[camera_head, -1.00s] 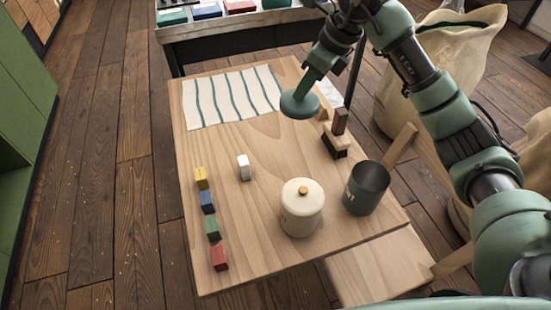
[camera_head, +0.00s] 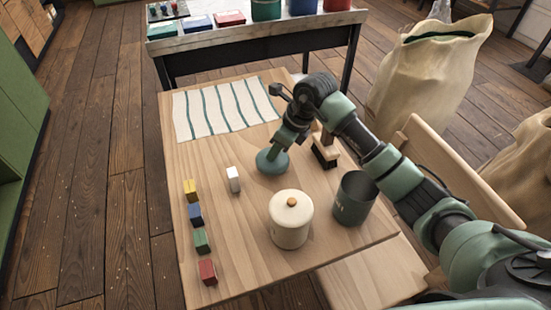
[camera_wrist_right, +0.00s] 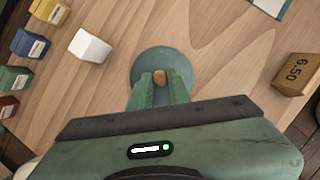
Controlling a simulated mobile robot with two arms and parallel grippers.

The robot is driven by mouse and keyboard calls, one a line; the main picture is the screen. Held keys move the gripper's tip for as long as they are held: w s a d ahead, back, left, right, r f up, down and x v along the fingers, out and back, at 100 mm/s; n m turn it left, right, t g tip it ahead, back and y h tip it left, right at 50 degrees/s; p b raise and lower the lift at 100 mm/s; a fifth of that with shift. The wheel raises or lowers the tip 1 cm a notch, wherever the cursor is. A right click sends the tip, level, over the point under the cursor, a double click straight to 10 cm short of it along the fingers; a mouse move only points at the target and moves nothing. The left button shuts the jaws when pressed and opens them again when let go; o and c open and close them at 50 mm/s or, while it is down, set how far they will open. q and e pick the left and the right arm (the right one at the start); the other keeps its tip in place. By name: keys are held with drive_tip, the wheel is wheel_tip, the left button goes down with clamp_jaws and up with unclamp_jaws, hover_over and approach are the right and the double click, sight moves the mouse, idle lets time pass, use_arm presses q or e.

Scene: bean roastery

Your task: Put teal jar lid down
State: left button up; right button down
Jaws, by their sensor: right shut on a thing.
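The teal jar lid (camera_head: 272,162) is a round disc with a small wooden knob. My right gripper (camera_head: 283,148) is shut on the knob from above. In the head view the lid is at or very near the wooden table top, right of the white block; I cannot tell whether it touches the wood. In the right wrist view the lid (camera_wrist_right: 160,62) lies beyond the fingers (camera_wrist_right: 159,84), with the knob between them. My left gripper is not in view.
A cream jar (camera_head: 291,218) with its lid on and a dark green canister (camera_head: 354,198) stand nearby. Bare wood surrounds the lid.

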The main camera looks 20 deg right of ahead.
sight(277, 158)
wheel_tip(277, 158, down, 4)
drive_tip(key=shift+f, duration=0.1)
drive_tip(key=shift+f, duration=0.2)
drive_tip(key=c, duration=1.3)
unclamp_jaws()
drive_tip(key=shift+r, duration=0.15)
